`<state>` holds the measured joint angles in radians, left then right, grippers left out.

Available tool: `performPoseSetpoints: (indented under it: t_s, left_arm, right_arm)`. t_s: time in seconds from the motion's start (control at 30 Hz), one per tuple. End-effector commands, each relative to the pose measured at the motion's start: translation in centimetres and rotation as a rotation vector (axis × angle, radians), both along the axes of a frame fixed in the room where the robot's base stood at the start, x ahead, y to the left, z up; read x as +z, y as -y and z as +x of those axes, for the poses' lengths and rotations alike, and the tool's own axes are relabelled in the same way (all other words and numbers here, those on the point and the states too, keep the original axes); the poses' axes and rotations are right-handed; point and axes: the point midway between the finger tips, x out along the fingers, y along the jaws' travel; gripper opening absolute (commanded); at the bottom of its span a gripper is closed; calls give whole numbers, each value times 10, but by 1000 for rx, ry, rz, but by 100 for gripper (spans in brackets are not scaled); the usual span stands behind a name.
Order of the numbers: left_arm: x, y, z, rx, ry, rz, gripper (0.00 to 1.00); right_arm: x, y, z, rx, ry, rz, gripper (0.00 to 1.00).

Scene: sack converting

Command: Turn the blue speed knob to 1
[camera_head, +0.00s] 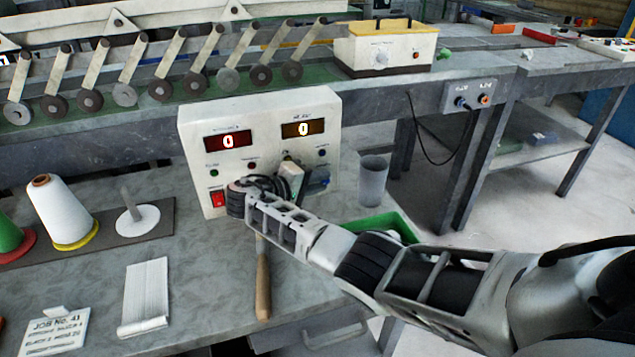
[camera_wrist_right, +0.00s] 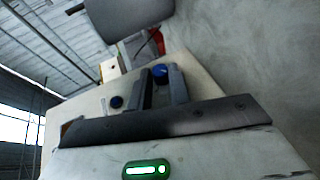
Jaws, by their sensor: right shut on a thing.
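The white control box (camera_head: 262,120) stands on the grey bench with a red display and an amber display, each reading 0. My right gripper (camera_head: 296,180) is at the lower right of the box's front. In the right wrist view a blue knob (camera_wrist_right: 161,72) sits between the fingertips of my right gripper (camera_wrist_right: 161,84), which is shut on it. A second, smaller blue part (camera_wrist_right: 116,102) on the panel lies outside the fingers. In the head view the gripper hides much of this area, and some blue (camera_head: 323,183) shows beside it. The knob's pointer and scale are not readable. My left gripper is not in view.
A grey cup (camera_head: 373,181) stands right of the box, with a green tray (camera_head: 385,226) below it. A wooden-handled tool (camera_head: 263,283) lies in front. A red switch (camera_head: 217,199) is at the box's lower left. Thread cones (camera_head: 66,210) stand at the left.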

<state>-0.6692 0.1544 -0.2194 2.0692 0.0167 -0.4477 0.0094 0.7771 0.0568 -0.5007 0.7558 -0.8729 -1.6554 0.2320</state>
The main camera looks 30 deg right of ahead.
Motion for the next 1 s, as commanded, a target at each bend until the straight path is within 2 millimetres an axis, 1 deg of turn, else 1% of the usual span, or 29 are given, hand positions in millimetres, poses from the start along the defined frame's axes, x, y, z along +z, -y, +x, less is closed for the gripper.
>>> performPoseSetpoints:
  t_s: [0.03, 0.07, 0.1, 0.37, 0.47, 0.57, 0.63, 0.9, 1.0]
  left_arm:
    - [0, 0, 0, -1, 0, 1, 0]
    - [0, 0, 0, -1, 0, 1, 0]
    - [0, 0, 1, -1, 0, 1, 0]
    - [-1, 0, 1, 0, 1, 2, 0]
    - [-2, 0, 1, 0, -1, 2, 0]
    - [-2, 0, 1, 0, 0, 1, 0]
    - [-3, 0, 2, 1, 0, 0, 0]
    - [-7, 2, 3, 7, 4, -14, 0]
    - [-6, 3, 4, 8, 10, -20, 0]
  right_arm:
    - [0, 0, -1, -1, -2, 0, 28]
    - [0, 0, -1, -1, -2, 0, 36]
    - [0, 0, -1, -1, -2, 0, 41]
    - [0, 0, 0, -1, -1, 1, 41]
    - [1, -5, -1, 0, -1, 1, 41]
    - [5, -18, -2, 3, 0, 3, 41]
    - [8, -31, -5, 3, 0, 5, 41]
    - [27, -94, -15, 3, 0, 4, 41]
    - [34, -114, -19, 2, 0, 4, 41]
